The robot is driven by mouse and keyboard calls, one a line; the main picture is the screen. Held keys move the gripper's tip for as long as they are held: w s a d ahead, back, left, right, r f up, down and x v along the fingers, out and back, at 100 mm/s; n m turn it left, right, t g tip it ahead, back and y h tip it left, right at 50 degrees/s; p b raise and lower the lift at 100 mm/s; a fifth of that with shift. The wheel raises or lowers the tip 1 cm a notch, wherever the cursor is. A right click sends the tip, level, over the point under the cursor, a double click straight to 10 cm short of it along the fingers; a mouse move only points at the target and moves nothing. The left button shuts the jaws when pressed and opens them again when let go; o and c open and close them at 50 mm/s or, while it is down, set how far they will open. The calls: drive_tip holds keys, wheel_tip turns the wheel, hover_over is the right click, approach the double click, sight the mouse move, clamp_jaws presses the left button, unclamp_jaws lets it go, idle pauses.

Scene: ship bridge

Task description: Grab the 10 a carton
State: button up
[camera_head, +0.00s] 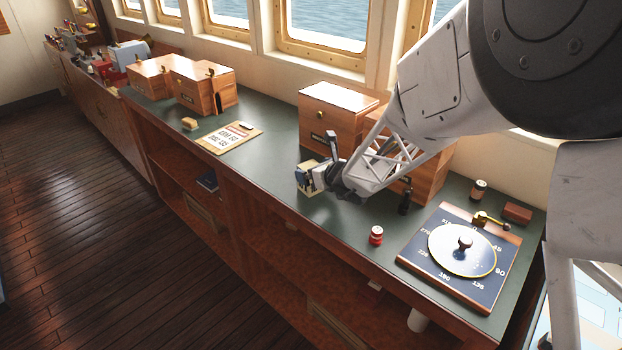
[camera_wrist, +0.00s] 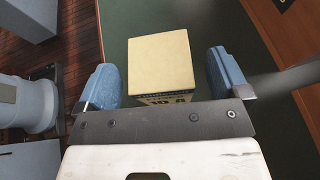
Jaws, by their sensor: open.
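The 10 A carton (camera_wrist: 160,65) is a small cream box with dark lettering on its near side. In the wrist view it stands on the green counter top between the two blue finger pads of my gripper (camera_wrist: 166,82). The fingers are apart, with a visible gap on each side of the carton. In the head view my gripper (camera_head: 312,176) is low over the counter, left of the large wooden boxes' front. It hides much of the carton (camera_head: 309,190) there, with only some cream parts showing.
Wooden boxes (camera_head: 335,119) stand close behind my gripper. The green counter (camera_head: 262,172) is clear left of the gripper.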

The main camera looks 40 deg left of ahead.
drive_tip(key=shift+x, duration=1.05)
drive_tip(key=shift+c, duration=0.4)
drive_tip(key=c, duration=1.1)
drive_tip(key=shift+r, duration=0.15)
drive_tip(key=shift+r, duration=1.45)
drive_tip(key=shift+s+d+r, duration=0.2)
drive_tip(key=shift+r, duration=0.05)
drive_tip(key=s+d, duration=0.3)
drive_tip(key=d, duration=0.1)
drive_tip(key=s+d+r, duration=0.1)
drive_tip(key=s+d, duration=0.2)
drive_tip(key=d, duration=0.1)
drive_tip(key=s+d, duration=0.3)
drive_tip(key=d, duration=0.1)
drive_tip(key=shift+d+r, duration=0.15)
drive_tip(key=shift+d, duration=0.1)
